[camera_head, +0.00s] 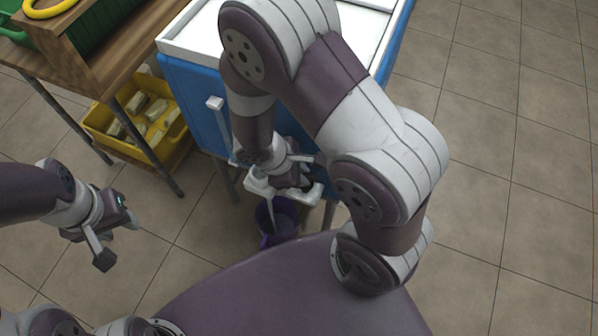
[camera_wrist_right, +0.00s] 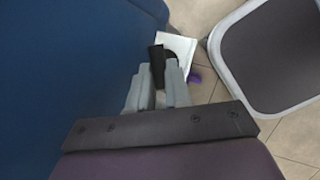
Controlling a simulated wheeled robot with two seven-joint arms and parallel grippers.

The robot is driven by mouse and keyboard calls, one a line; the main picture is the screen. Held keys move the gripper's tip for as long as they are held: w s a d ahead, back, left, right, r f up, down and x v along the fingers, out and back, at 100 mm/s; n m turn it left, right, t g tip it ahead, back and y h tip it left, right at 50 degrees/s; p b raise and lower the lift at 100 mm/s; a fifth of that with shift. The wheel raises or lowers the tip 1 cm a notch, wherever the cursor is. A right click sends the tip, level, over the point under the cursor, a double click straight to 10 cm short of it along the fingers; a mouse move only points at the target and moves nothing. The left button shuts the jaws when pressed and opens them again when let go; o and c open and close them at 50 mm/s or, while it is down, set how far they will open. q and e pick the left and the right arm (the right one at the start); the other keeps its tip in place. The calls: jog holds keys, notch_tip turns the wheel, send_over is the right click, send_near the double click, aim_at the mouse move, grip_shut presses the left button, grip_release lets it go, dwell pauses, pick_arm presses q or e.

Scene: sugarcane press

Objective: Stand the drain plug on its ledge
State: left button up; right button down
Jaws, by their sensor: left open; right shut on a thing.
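My right gripper (camera_head: 288,190) is low at the front of the blue cabinet, above the purple bucket (camera_head: 270,237). In the right wrist view its grey fingers (camera_wrist_right: 160,78) are shut on a small dark piece, seemingly the drain plug (camera_wrist_right: 157,60), which sticks out past the fingertips. Just beyond the fingertips is a white square part (camera_wrist_right: 180,46) with a dark round opening; I cannot tell if the plug touches it. I cannot make out the plug's ledge for certain. My left gripper (camera_head: 118,240) is open and empty over the floor at the left.
The blue cabinet (camera_head: 190,98) with a white top stands directly behind my right gripper. In the right wrist view a grey-framed panel (camera_wrist_right: 278,55) is at the right. A wooden table (camera_head: 110,62) and a yellow crate (camera_head: 178,140) with pale blocks stand at the left.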

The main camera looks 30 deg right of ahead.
jog(key=c, duration=1.3)
grip_release()
jog(key=shift+f, duration=0.15)
jog(key=shift+c, duration=0.2)
jog(key=shift+r+p, duration=0.35)
jog(key=p+v, duration=0.5)
jog(key=v, duration=0.6)
jog(key=shift+a+r+p, duration=0.25)
jog(key=shift+r+p, duration=0.05)
jog(key=shift+p, duration=0.05)
